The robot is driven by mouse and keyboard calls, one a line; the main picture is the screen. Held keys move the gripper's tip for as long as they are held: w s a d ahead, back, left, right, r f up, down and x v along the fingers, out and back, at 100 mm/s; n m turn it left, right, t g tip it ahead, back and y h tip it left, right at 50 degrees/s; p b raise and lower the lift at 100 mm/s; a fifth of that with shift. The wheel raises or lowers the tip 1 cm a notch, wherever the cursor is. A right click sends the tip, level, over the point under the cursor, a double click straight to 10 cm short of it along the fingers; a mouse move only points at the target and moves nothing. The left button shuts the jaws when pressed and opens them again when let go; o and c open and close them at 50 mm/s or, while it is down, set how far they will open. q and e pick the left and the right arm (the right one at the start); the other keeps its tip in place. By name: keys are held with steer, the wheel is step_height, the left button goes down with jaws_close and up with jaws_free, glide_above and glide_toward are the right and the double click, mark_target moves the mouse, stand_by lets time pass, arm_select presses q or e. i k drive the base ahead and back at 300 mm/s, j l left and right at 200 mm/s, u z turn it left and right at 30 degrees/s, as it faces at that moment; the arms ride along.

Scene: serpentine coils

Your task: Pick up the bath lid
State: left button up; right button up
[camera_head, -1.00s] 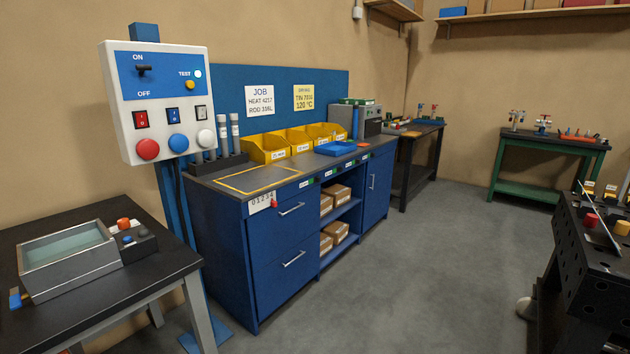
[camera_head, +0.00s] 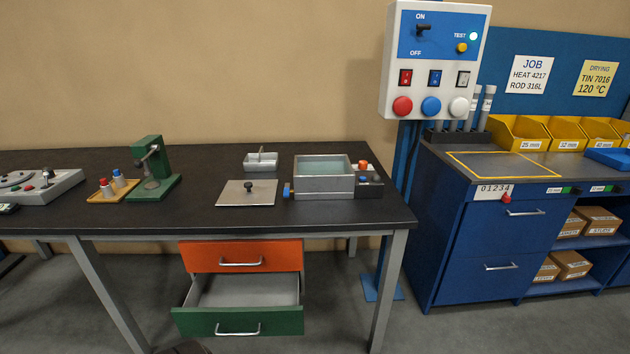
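The bath lid appears to be the flat grey metal plate (camera_head: 233,195) with a small black knob (camera_head: 249,187) on top. It lies flat on the black bench (camera_head: 220,217), left of the bath. The bath (camera_head: 324,185) is an open rectangular metal tank with pale greenish liquid inside, a blue knob on its left side and a small control box (camera_head: 370,187) on its right. The plate and the bath are apart. Neither of my grippers is in view.
A small metal tray (camera_head: 261,162) sits behind the plate. A green press (camera_head: 150,175) and a tan tray of bottles (camera_head: 112,190) stand to the left. Below the bench, a green drawer (camera_head: 240,322) is pulled open under a shut orange drawer (camera_head: 240,256). A control panel (camera_head: 434,60) stands right.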

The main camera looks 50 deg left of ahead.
mark_target(262, 192)
steer(key=u, duration=2)
